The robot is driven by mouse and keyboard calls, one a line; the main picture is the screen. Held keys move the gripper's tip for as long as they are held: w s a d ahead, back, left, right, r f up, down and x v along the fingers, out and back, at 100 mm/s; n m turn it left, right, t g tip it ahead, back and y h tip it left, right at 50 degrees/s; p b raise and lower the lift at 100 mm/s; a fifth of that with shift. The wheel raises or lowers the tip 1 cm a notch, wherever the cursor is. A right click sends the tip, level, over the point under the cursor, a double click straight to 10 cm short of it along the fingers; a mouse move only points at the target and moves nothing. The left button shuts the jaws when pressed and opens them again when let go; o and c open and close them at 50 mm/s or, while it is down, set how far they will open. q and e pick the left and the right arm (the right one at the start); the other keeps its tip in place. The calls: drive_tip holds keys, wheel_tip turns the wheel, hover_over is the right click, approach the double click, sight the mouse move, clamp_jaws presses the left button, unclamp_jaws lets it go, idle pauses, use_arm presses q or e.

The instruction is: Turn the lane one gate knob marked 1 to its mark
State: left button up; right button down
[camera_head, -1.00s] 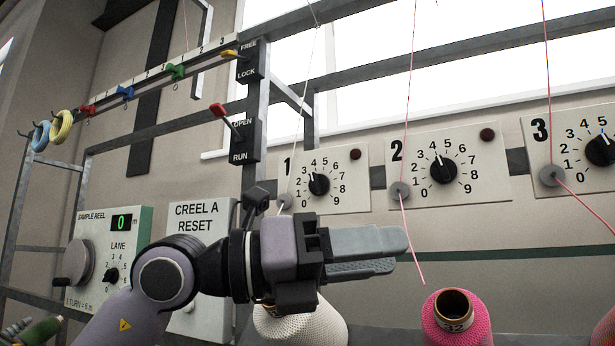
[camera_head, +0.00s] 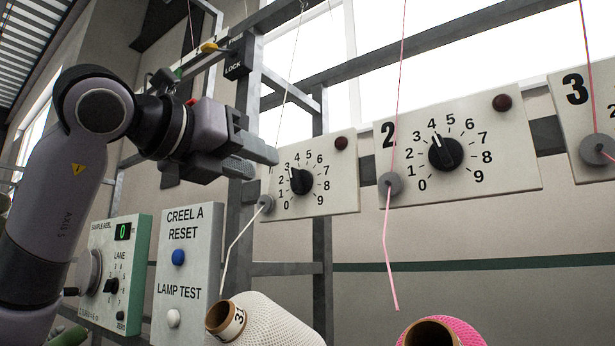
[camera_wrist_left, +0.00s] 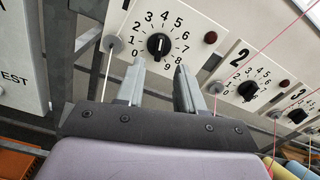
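The lane one gate knob (camera_head: 301,181) is black with a pale pointer line, on a white panel (camera_head: 343,192) with a 0 to 9 scale. The pointer stands around 3 to 4. In the head view my left gripper (camera_head: 265,162) is just left of the dial and hides the panel's upper left corner. In the left wrist view the same knob (camera_wrist_left: 159,45) shows beyond the fingertips, roughly between them. The left gripper (camera_wrist_left: 161,66) is open and empty, apart from the knob. No separate target mark can be made out. My right gripper is not in view.
The lane 2 panel (camera_head: 510,165) and lane 3 panel (camera_head: 567,150) are to the right. A white thread runs through the grey guide (camera_head: 266,203) beside dial one. The creel reset box (camera_head: 190,285) is lower left. A white cone (camera_head: 270,325) and a pink cone (camera_head: 465,330) stand below.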

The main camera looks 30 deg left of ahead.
sight(291, 175)
use_arm(q)
drive_tip(key=shift+w+d+p, duration=0.2)
drive_tip(key=shift+w+p, duration=0.7)
drive_tip(key=shift+w, duration=2.55)
clamp_jaws()
